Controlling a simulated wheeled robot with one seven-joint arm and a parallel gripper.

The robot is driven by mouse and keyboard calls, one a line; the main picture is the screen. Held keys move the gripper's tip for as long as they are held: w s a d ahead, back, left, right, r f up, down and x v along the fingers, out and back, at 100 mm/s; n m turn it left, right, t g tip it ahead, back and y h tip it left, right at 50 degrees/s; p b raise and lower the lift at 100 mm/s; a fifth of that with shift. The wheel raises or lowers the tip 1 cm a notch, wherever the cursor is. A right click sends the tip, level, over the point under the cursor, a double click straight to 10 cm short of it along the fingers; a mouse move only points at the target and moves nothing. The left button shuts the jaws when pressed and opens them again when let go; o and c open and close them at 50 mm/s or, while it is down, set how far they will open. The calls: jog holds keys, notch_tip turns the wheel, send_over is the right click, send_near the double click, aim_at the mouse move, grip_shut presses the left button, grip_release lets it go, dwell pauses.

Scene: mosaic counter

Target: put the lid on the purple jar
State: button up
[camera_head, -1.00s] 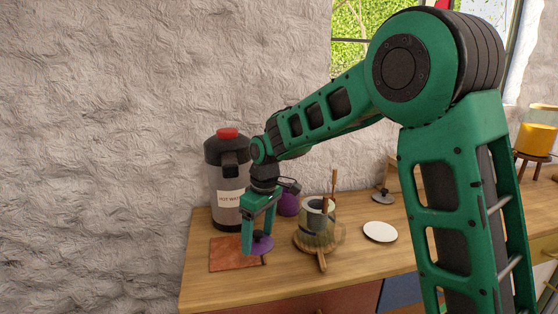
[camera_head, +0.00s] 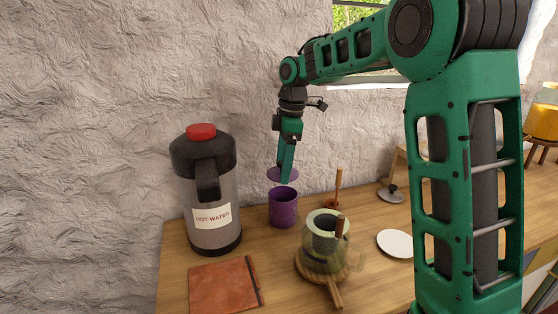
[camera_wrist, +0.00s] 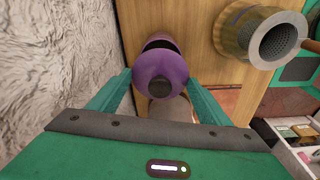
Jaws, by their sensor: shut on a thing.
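The purple jar (camera_head: 283,208) stands upright on the wooden counter, its mouth open. My gripper (camera_head: 284,172) is shut on the purple lid (camera_head: 273,174) and holds it a little above the jar's mouth. In the wrist view, the lid (camera_wrist: 160,74) with its dark knob (camera_wrist: 159,87) sits between the fingertips of my gripper (camera_wrist: 159,80). The lid covers most of the jar there; part of the jar (camera_wrist: 160,41) shows past the lid's far edge. Lid and jar look apart in the head view.
A hot water dispenser (camera_head: 214,178) stands left of the jar. A glass pot with a strainer (camera_head: 322,250) on a wooden stand is close on the right. A reddish-brown mat (camera_head: 222,286) lies in front. A white disc (camera_head: 396,244) lies further right. The wall is close behind.

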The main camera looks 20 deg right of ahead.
jog(key=shift+w+f, duration=0.1)
jog(key=shift+f, duration=2.7)
jog(key=shift+d+f, duration=0.1)
jog(key=shift+f, duration=0.35)
dwell(0.3)
jog(key=o, duration=1.3)
jog(key=shift+o, duration=0.2)
jog(key=shift+r, duration=0.1)
jog(key=shift+r, duration=3.4)
jog(key=shift+s, duration=0.25)
